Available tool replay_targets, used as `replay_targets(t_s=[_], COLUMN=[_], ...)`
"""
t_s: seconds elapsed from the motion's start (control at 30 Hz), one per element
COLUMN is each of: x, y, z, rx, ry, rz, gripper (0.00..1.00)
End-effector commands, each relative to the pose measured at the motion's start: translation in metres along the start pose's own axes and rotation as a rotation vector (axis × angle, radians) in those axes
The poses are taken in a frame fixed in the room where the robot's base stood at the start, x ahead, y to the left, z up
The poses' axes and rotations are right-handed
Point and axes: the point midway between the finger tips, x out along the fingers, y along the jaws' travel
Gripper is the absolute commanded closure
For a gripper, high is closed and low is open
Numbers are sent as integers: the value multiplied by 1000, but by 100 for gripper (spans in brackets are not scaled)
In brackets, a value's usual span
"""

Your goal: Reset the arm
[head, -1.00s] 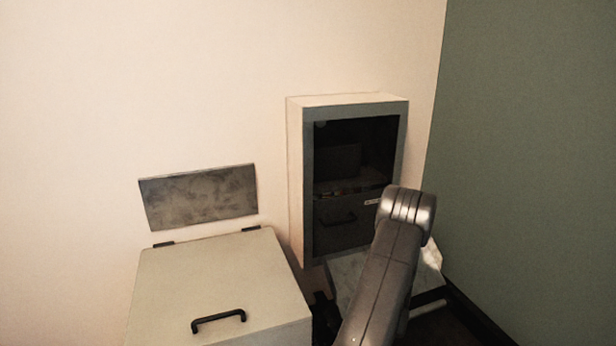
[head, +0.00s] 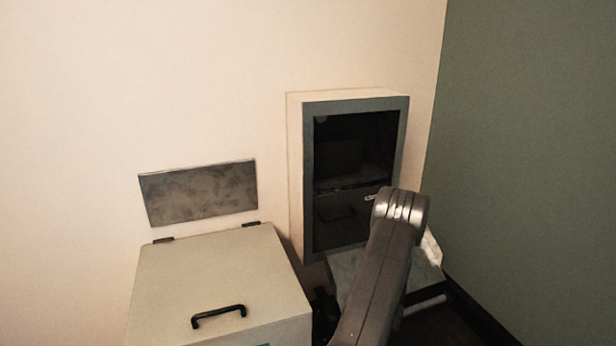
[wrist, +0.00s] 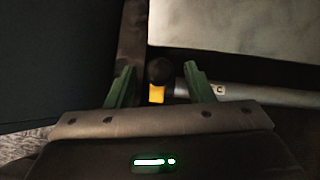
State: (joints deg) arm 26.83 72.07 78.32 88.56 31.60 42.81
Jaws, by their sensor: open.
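My arm (head: 380,280) rises from the bottom of the head view, its grey elbow in front of the lower right of a wall cabinet. My gripper (wrist: 160,78) shows in the wrist view with two green fingers spread apart. It is open, and nothing is held between the fingers. Behind the gap are a dark round knob and a yellow part (wrist: 156,94); I cannot tell how far off they are. The gripper itself is not clearly visible in the head view, where the arm's lower part leaves the picture.
The wall cabinet (head: 308,180) has a dark recess and a drawer with a handle. A pale box (head: 205,275) with a closed, handled lid stands at lower left, below a grey wall plate (head: 200,193). A pale sloped panel (head: 345,270) lies behind my arm. A green wall (head: 530,150) is at right.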

Motion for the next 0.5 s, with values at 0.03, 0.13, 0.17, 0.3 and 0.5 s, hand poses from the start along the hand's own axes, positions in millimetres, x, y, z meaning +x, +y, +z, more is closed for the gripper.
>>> replay_targets(t_s=[0.03,0.13,0.17,0.3,0.5], x=[13,30,27,23,16], y=[1,1,0,0,2], z=[-1,-2,-4,-6,-10], rx=[-1,1,2,-1,-8], ry=[0,-5,-20,-91,-215], rz=[2,0,-5,-16,-35], gripper=[52,52,52,52,52])
